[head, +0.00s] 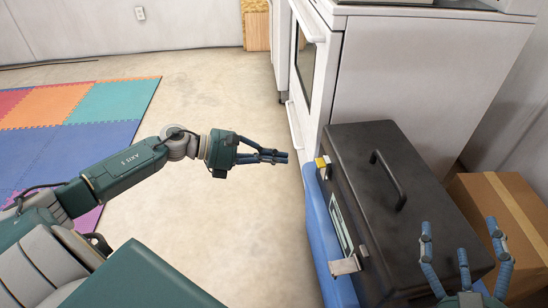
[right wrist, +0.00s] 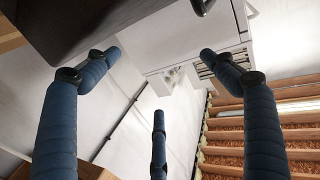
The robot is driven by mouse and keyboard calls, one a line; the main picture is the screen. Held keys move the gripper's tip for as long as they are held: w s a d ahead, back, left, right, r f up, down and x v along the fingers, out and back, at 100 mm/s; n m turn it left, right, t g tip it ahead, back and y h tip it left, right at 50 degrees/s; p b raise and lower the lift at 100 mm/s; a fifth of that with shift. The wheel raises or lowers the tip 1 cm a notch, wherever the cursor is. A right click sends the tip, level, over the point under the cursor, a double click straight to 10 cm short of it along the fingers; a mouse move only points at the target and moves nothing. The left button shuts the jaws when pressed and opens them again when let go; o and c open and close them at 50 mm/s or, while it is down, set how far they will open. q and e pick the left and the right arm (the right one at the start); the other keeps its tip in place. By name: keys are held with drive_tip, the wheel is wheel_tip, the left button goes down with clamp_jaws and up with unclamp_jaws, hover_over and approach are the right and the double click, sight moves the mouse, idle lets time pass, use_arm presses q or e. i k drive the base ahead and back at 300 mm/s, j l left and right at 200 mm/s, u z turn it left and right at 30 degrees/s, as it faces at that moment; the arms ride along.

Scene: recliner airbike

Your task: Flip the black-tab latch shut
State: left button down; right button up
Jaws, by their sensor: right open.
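A black toolbox (head: 375,185) with a black handle on its lid stands right of centre in the head view. A yellow latch with a dark part (head: 323,166) is at the far end of its left side. A pale metal latch (head: 346,265) juts out near the close end. I cannot tell which latch has the black tab. My left gripper (head: 285,157) is left of the toolbox, its fingertips together and empty, apart from the far latch. My right gripper (head: 460,235) is open and empty at the toolbox's near right. In the right wrist view the toolbox (right wrist: 75,25) fills the upper left.
A blue object (head: 325,235) lies along the toolbox's left side. A white oven (head: 400,75) stands behind, and a cardboard box (head: 512,215) stands to the right. Open floor (head: 225,225) and a coloured foam mat (head: 75,115) are to the left.

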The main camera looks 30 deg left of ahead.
sight(344, 266)
drive_tip(key=k, duration=1.5)
